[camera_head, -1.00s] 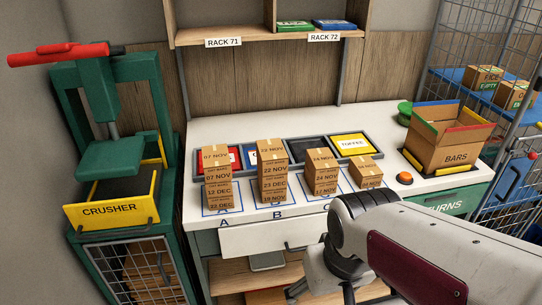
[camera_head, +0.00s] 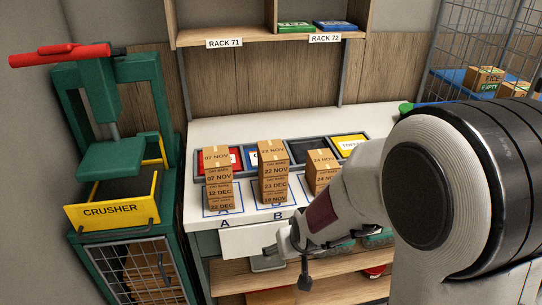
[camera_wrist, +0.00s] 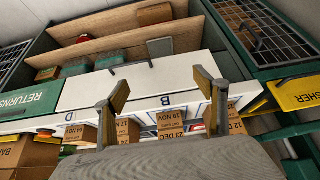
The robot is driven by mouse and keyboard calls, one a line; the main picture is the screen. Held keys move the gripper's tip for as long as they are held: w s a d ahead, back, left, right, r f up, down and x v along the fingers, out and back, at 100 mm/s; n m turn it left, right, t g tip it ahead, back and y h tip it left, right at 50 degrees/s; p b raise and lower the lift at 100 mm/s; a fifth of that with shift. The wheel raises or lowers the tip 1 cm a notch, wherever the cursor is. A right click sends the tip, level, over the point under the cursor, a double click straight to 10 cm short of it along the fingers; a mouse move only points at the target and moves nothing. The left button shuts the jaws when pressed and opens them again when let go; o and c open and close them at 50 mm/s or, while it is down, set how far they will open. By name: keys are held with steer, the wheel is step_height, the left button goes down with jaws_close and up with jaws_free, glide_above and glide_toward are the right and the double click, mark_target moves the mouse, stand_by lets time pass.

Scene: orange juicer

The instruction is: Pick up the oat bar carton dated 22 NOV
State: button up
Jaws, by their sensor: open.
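The carton dated 22 NOV (camera_head: 273,171) appears to be the top carton of the stack on square B. A carton marked 23 DEC (camera_head: 273,184) is below it, with another lower down. My gripper (camera_head: 297,258) is open and empty, in front of the counter and below stack B. In the wrist view, which is upside down, the open fingers (camera_wrist: 160,90) are spread in front of the drawer. Lower cartons of a stack (camera_wrist: 172,120) show between them; my gripper body hides the upper part.
Stack A (camera_head: 218,180) stands left of stack B, and a stack topped 24 NOV (camera_head: 321,165) stands to its right, partly hidden by my arm. Coloured trays (camera_head: 352,146) lie behind. The crusher (camera_head: 112,210) is at left, and the rack shelf (camera_head: 230,36) hangs above.

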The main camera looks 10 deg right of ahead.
mark_target(274, 160)
steer(key=w+t, duration=0.2)
steer(key=w, duration=0.2)
steer(key=w+t, duration=0.1)
steer(key=w, duration=0.3)
steer(key=w+t, duration=0.2)
steer(key=w, duration=0.3)
steer(key=shift+a+f+t, duration=0.2)
steer(key=shift+t, duration=0.1)
steer(key=w+r+t, duration=0.2)
steer(key=r, duration=0.1)
steer(key=w+r+t, duration=0.1)
steer(key=r, duration=0.1)
steer(key=shift+w+r, duration=0.2)
steer(key=shift+w, duration=0.1)
steer(key=r+t, duration=0.1)
steer(key=r, duration=0.1)
steer(key=w+r+t, duration=0.1)
steer(key=r, duration=0.1)
steer(key=r+t, duration=0.1)
steer(key=r, duration=0.2)
steer(key=shift+w+d, duration=0.1)
steer(key=shift+w, duration=0.05)
steer(key=shift+r+t, duration=0.3)
steer(key=shift+r, duration=0.2)
steer(key=shift+w, duration=1.3)
